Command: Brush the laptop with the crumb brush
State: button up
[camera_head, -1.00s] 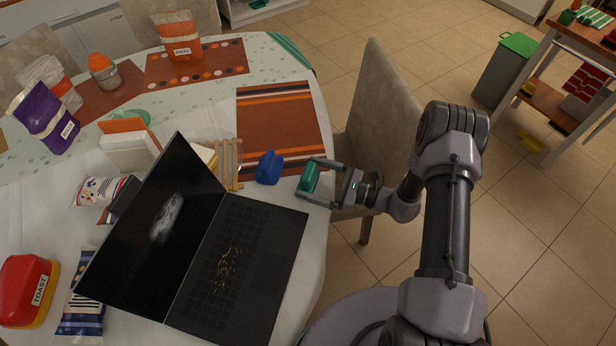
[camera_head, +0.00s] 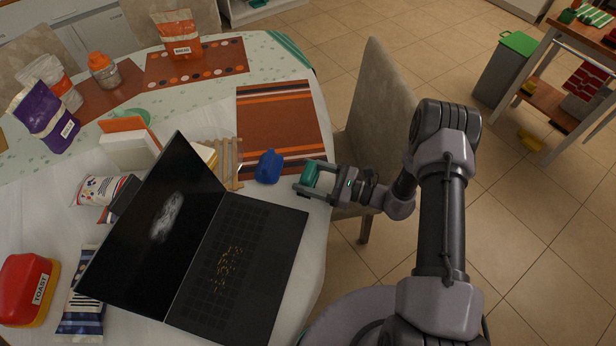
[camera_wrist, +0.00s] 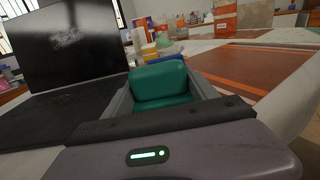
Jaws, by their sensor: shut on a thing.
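The open black laptop (camera_head: 262,212) stands on the table, with yellowish crumbs (camera_head: 228,268) scattered on its keyboard. A pale smudge (camera_head: 167,217) marks its screen. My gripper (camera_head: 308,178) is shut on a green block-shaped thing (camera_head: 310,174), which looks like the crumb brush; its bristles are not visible. It is held at the table's edge, right of the laptop's far corner. In the wrist view the green thing (camera_wrist: 160,82) sits between the fingers, with the laptop (camera_wrist: 70,45) at left. A blue rounded object (camera_head: 269,166) sits just left of my gripper.
A wooden rack (camera_head: 228,163) stands behind the laptop. A striped orange placemat (camera_head: 280,115) lies beyond my gripper. A chair (camera_head: 380,100) stands close to the table's right side. Packages and a red toast box (camera_head: 22,285) crowd the left side.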

aim_at(308, 170)
jog(key=shift+r+p, duration=1.75)
jog(key=shift+r, duration=0.85)
